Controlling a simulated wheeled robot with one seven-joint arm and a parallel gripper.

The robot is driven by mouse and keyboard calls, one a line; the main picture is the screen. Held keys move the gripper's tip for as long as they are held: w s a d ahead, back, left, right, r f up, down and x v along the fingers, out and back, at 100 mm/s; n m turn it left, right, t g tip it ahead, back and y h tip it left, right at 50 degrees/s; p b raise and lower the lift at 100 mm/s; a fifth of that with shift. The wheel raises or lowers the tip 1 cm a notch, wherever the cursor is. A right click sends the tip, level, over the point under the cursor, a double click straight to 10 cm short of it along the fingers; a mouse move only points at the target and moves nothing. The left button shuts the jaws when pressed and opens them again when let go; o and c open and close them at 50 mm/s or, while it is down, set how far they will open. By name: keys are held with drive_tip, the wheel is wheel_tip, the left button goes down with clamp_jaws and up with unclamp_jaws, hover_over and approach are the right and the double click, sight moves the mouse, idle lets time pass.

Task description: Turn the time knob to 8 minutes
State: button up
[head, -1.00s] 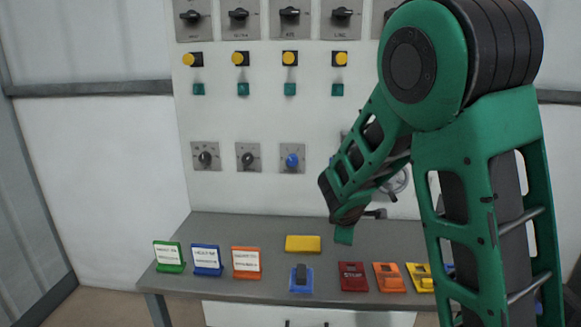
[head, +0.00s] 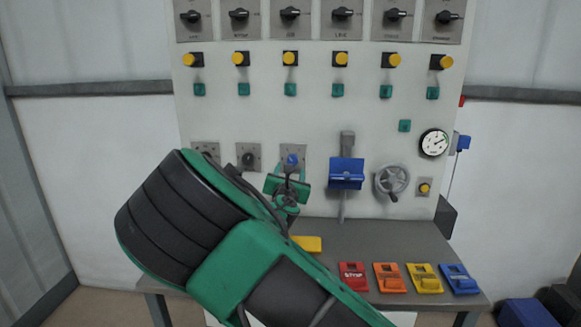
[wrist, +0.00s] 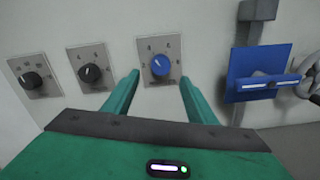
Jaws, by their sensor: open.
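Three small knobs on grey plates sit in a row on the panel. The right one is a blue knob (wrist: 160,65), which shows between my fingers in the wrist view. It also shows in the head view (head: 291,160), just above my gripper (head: 288,183). In the wrist view my gripper (wrist: 158,90) is open, one green finger on each side of the blue knob's plate, with nothing held. I cannot tell which knob sets the time, as the plate markings are too small to read. The two black knobs (wrist: 90,73) (wrist: 32,81) stand to the left.
A blue lever block (head: 346,173) and a handwheel (head: 391,181) are on the panel to the right. A grey table (head: 370,240) below carries a yellow block (head: 308,244) and several coloured holders. My arm hides the table's left part.

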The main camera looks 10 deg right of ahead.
sight(292, 162)
drive_tip(key=x, duration=0.8)
drive_tip(key=shift+w+d+f, duration=0.15)
drive_tip(key=shift+w, duration=0.1)
drive_tip(key=c, duration=1.1)
drive_tip(key=shift+o, duration=0.2)
